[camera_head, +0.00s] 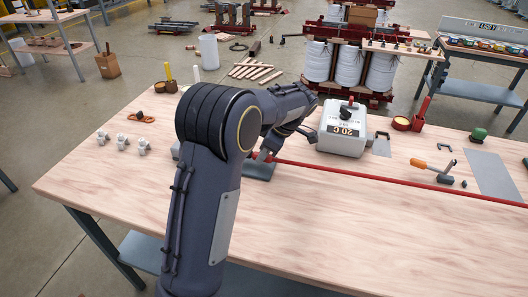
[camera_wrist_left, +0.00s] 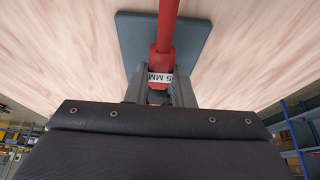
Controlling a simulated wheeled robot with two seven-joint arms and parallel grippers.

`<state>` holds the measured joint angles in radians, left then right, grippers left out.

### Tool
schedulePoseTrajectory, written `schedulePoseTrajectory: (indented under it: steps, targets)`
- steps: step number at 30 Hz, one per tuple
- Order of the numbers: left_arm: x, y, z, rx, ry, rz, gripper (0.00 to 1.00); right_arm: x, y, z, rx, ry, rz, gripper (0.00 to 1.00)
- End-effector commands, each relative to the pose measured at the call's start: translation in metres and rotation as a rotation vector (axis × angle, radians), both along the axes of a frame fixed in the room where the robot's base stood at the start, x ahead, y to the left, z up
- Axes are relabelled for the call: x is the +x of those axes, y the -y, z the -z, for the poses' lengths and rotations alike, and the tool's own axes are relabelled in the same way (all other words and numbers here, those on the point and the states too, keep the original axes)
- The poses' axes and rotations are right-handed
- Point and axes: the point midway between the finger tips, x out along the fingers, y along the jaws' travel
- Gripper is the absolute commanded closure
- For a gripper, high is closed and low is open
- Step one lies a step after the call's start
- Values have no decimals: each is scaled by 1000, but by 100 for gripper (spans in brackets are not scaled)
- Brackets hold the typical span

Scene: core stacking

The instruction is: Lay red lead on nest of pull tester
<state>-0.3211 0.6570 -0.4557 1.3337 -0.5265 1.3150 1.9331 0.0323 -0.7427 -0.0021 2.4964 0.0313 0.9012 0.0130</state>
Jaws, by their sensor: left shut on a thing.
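The red lead (camera_head: 400,181) stretches across the table from my left gripper to the right edge of the head view. My left gripper (camera_head: 267,153) is shut on the lead's end. In the left wrist view the red lead (camera_wrist_left: 167,30) sits between the fingers (camera_wrist_left: 160,78), with a white label reading "5 MM" (camera_wrist_left: 160,78). A dark grey plate (camera_head: 259,173) lies under the lead's end; the plate also shows in the wrist view (camera_wrist_left: 133,40). I cannot tell whether the lead touches it. A white box (camera_head: 342,140) with a dark knob and label stands just behind the lead. I cannot identify the nest for certain. My right gripper is out of view.
Several small white parts (camera_head: 122,141) stand at the left. My left arm hides part of the table's middle. The table's front (camera_head: 360,235) is clear.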

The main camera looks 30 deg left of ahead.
Motion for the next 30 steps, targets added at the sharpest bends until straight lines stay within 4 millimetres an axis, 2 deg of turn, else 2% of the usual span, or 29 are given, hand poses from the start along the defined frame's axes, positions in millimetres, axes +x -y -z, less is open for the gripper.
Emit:
schedulePoseTrajectory:
  steps: [21, 22, 27, 30]
  targets:
    - [0, 0, 19, 0, 0, 0, 100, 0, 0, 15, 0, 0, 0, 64]
    - [0, 0, 19, 0, 0, 0, 77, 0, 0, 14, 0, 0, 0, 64]
    - [0, 0, 18, 0, 0, 0, 55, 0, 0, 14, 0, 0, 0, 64]
    - [0, 0, 18, 0, 0, 0, 53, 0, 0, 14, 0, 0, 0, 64]
